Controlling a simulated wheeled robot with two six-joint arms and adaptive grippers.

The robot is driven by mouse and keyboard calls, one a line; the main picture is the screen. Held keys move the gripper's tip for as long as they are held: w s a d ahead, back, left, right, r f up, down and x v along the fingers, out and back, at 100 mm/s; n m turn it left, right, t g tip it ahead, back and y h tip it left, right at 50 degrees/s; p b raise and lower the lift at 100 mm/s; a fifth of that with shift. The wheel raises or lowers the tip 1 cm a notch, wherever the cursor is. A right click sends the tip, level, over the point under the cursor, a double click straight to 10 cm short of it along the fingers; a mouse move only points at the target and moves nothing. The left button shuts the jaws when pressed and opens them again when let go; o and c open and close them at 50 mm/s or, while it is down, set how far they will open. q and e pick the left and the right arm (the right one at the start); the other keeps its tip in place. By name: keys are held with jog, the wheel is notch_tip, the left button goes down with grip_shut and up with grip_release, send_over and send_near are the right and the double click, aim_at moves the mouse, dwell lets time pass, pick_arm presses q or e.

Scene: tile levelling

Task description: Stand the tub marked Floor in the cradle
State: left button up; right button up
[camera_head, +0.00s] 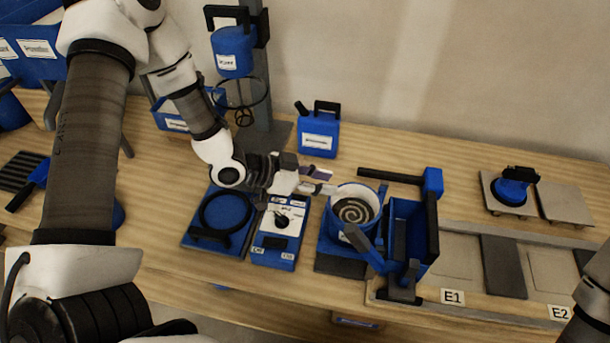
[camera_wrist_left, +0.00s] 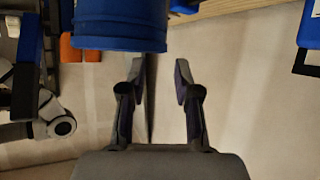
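A round blue tub (camera_head: 354,212) with a grey spiral of paste inside stands upright on a dark-topped blue base (camera_head: 340,262). I cannot read a Floor mark on it. My left gripper (camera_head: 322,188) is close to the tub's left rim in the head view. In the left wrist view its two fingers (camera_wrist_left: 160,78) are apart with nothing between them, and a round blue body (camera_wrist_left: 120,25) lies ahead of them at the top. A blue stand with a black ring (camera_head: 226,211) is left of the tub; I cannot tell which holder is the cradle. My right gripper is out of frame.
A blue control box (camera_head: 281,236) sits left of the tub. A blue hopper-like tool (camera_head: 408,232) stands close on its right. Behind are a blue can (camera_head: 318,137) and a grey post (camera_head: 264,90) with a hanging blue container (camera_head: 233,50). Tile slots marked E1 (camera_head: 452,297) lie right.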

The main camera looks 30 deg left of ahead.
pick_arm(q)
jog(key=p+v, duration=0.1)
jog(key=v, duration=0.4)
jog(key=shift+s+a+r, duration=0.15)
jog(key=shift+s+a, duration=0.05)
jog(key=shift+s, duration=0.05)
